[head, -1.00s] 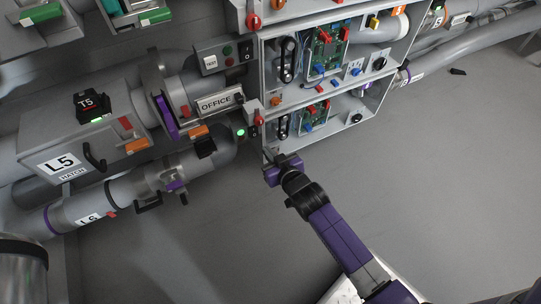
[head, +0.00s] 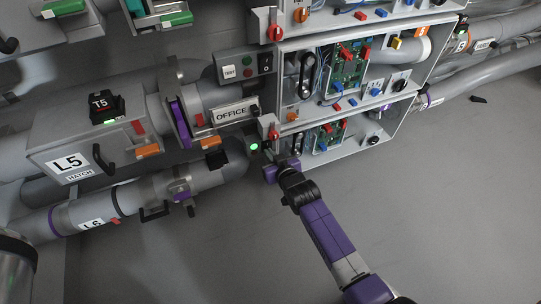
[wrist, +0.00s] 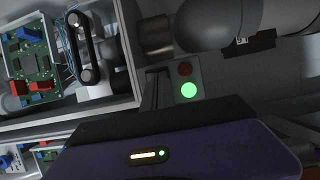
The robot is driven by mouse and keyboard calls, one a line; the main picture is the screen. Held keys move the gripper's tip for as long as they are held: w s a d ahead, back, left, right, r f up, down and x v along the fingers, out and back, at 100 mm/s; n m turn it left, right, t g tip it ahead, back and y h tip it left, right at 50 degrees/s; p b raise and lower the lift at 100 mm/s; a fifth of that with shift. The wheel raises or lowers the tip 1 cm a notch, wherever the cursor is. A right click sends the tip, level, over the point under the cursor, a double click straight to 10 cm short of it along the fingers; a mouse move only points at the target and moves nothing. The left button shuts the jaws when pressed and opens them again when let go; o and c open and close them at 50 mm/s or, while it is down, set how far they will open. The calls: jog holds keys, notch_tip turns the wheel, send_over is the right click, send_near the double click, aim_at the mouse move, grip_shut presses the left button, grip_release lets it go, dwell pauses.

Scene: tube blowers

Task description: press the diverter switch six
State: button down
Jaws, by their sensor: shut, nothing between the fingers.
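A small grey switch box with a lit green lamp (head: 254,146) sits at the right end of the lower L6 pipe (head: 130,200), left of the lower cabinet. In the wrist view the same box (wrist: 205,70) shows a dark red lamp above the lit green lamp (wrist: 188,90). I cannot make out its rocker; my gripper hides part of the box. My gripper (head: 269,168) is shut and empty, just below and right of the green lamp. In the wrist view its purple body fills the bottom, its dark fingers (wrist: 156,88) close beside the box's left side. Contact cannot be told.
A similar box with TEST label and black rocker (head: 265,62) is above, over the OFFICE plate (head: 235,112). An open cabinet with circuit boards (head: 348,65) stands right of the fingers.

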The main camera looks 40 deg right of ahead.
jog(key=shift+f, duration=0.1)
jog(key=shift+w+t+b, duration=0.25)
jog(key=shift+t+b, duration=0.15)
jog(key=shift+b, duration=0.55)
